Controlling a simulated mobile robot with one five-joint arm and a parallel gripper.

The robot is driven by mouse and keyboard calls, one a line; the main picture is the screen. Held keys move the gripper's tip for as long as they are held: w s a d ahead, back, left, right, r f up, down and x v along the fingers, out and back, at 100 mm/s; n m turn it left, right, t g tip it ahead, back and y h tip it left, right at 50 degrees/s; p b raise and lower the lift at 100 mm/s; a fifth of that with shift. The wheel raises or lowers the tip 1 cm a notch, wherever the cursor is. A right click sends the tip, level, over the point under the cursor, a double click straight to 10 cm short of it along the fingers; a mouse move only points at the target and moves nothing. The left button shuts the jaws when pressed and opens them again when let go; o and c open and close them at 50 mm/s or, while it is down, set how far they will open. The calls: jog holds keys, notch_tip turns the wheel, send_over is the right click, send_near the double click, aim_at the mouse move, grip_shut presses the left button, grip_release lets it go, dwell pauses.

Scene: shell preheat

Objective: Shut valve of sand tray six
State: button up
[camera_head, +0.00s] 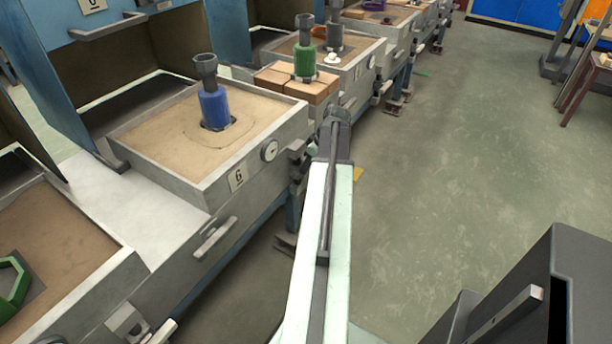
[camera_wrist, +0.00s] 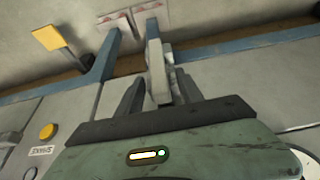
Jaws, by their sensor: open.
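Sand tray six (camera_head: 165,170) is a grey metal box of sand with a blue burner standing in it, in the head view. Its front carries a plate marked 6 (camera_head: 238,179) and a round gauge (camera_head: 270,150). A grey bar handle (camera_head: 214,239) shows below the plate. In the wrist view my gripper (camera_wrist: 156,82) is open, its two dark fingers on either side of a pale upright lever (camera_wrist: 155,62). I cannot tell whether they touch it, or which tray's valve it is. In the head view my arm hides the gripper.
A neighbouring tray (camera_head: 85,285) with a green ring is at lower left. A green burner (camera_head: 305,60) stands on bricks beyond tray six. In the wrist view, a yellow pad (camera_wrist: 48,37) and a yellow button (camera_wrist: 47,131) are at left.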

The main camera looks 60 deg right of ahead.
jog(key=b+x, duration=0.3)
jog(key=x, duration=0.2)
jog(key=shift+s, duration=0.1)
jog(key=shift+r, duration=0.1)
grip_shut()
dwell(1.1)
